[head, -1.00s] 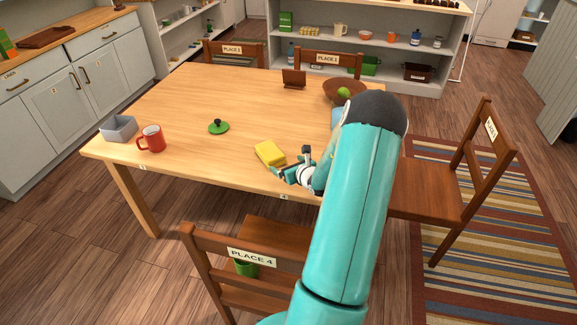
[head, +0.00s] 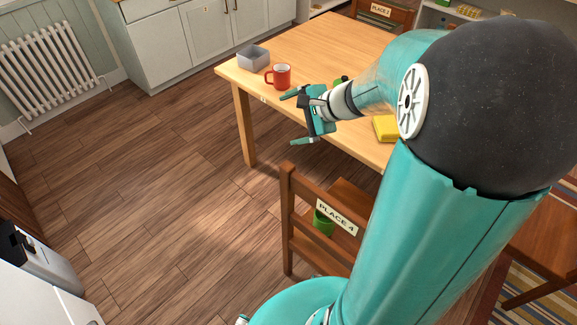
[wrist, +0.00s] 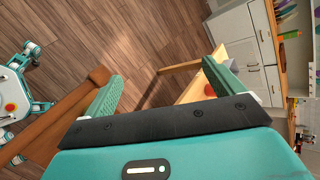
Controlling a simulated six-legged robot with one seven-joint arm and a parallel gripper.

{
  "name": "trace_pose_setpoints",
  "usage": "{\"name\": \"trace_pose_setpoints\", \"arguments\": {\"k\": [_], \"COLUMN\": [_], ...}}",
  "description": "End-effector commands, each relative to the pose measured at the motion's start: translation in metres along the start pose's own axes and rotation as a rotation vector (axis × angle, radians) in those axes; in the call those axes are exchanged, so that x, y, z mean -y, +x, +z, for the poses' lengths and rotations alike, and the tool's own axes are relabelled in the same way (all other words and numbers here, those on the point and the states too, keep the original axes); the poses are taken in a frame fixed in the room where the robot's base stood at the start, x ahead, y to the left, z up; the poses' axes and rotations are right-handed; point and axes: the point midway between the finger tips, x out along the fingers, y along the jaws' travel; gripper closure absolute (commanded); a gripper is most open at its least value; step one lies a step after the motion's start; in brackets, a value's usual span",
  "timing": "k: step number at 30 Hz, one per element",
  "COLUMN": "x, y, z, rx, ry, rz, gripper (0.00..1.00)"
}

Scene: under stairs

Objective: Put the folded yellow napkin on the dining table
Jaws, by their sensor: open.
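The folded yellow napkin (head: 386,128) lies flat on the wooden dining table (head: 318,46), near its front edge, partly hidden behind my arm in the head view. My gripper (head: 293,118) is open and empty, to the left of the napkin and apart from it, by the table's front edge. In the wrist view my gripper's two fingers (wrist: 165,85) are spread wide with nothing between them. The napkin cannot be made out in the wrist view.
A red mug (head: 279,76) and a grey square bowl (head: 253,57) stand at the table's left end. The PLACE 4 chair (head: 288,215) stands in front of the table, with a green item (head: 323,222) by it. The floor at left is clear.

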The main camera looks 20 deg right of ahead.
Motion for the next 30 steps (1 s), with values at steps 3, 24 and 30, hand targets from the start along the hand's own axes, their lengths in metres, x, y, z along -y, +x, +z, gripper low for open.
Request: {"name": "trace_pose_setpoints", "arguments": {"k": [3, 24, 30], "x": [-0.013, -0.097, -0.097], "y": [-0.013, -0.130, -0.131], "z": [0.065, 0.177, 0.177], "rx": [0.014, -0.153, -0.156], "ry": [-0.299, -1.534, -1.538], "rz": [0.135, 0.572, 0.576], "gripper": [0.07, 0.07, 0.07]}}
